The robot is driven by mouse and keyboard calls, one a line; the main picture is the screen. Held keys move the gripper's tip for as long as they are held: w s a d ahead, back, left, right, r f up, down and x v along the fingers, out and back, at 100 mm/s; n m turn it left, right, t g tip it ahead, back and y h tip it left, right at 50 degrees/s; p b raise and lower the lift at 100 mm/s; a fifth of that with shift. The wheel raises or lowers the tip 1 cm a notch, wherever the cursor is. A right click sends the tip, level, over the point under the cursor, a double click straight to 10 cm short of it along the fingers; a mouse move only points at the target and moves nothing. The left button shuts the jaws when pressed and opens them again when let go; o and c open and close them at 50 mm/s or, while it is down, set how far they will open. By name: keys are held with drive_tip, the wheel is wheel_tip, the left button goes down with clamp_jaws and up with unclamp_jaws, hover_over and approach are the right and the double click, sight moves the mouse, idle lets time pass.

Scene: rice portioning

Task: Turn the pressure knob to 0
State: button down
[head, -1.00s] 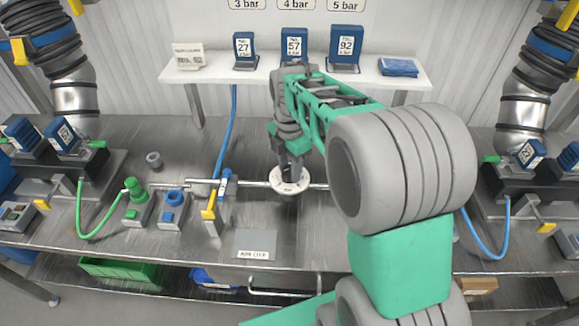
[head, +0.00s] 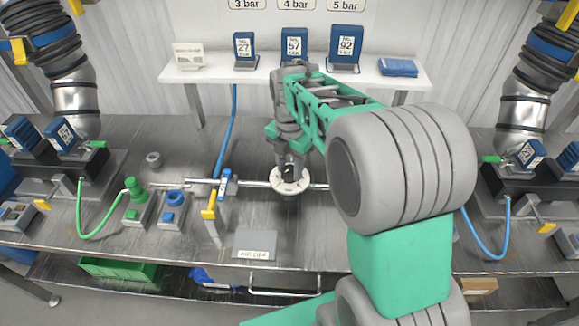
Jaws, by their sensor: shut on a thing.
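The pressure knob sits at the middle of the bench, on a round white dial (head: 278,188) set on a metal pipe. My gripper (head: 289,172) points down onto the middle of the dial and is shut on the knob. The knob itself is mostly hidden by the fingers, with a small dark part showing. The dial's markings are too small to read, so I cannot tell which number the knob points to.
A yellow-handled valve (head: 210,207) stands left of the dial, with a blue hose rising behind it. Green (head: 135,191) and blue (head: 174,198) fittings stand farther left. A grey plate (head: 255,243) lies in front. A white shelf (head: 270,75) with blue boxes is behind.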

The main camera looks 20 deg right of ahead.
sight(290, 169)
drive_tip(key=c, duration=0.9)
unclamp_jaws()
drive_tip(key=shift+r, duration=0.1)
wheel_tip(290, 169, up, 8)
drive_tip(key=shift+f+b, duration=0.15)
drive_tip(key=shift+b, duration=0.25)
